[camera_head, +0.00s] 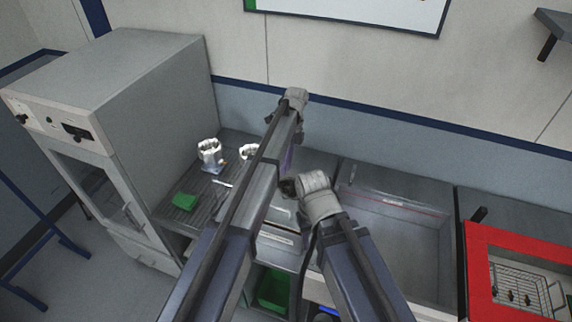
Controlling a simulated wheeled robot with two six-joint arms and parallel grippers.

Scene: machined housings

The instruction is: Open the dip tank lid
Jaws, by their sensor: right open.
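A red-framed unit (480,285) stands at the right edge, with a wire basket (520,290) showing inside its frame. I cannot tell for sure which of these is the dip tank, and no lid stands out clearly. My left gripper (293,97) is high, near the back wall; its fingers are hidden. My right gripper (289,187) is open, lower, left of the basin and apart from the red unit.
A large grey cabinet (130,90) with a glass door stands at the left. Metal housings (209,152) stand on a ribbed grey surface beside a green block (184,201). A green bin (274,290) sits below the counter. My arms cover the middle of the counter.

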